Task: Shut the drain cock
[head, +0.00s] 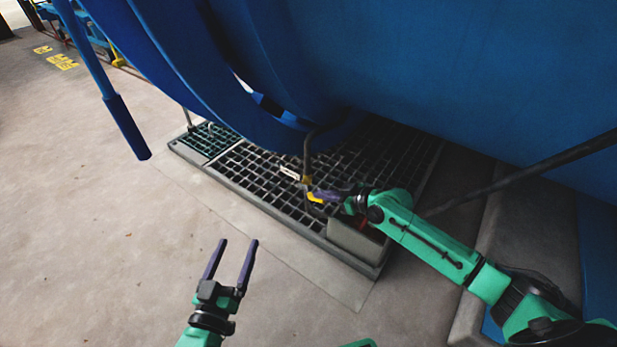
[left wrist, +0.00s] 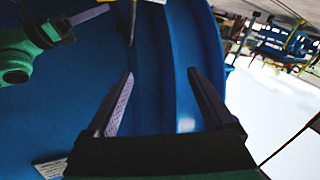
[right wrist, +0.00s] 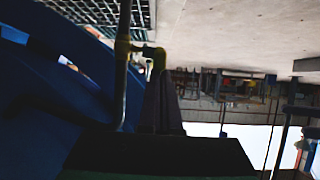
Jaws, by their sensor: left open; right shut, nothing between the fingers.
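The drain cock (head: 307,180) is a small brass valve at the lower end of a thin pipe below the blue vessel, above the floor grating. Its yellow handle (head: 315,198) points right, at the tips of my right gripper (head: 318,195). The right fingers are shut with nothing between them; whether they touch the handle I cannot tell. In the right wrist view the brass fitting (right wrist: 122,46) sits on the pipe just beside the fingers (right wrist: 160,100). My left gripper (head: 237,243) is open and empty above bare floor; its spread fingers show in the left wrist view (left wrist: 161,78).
The blue vessel (head: 450,80) fills the upper right and overhangs the grating (head: 270,195). A white tag (head: 290,172) is beside the cock. A grey block (head: 357,240) is under my right arm. A blue lever (head: 128,128) hangs at left. The left floor is clear.

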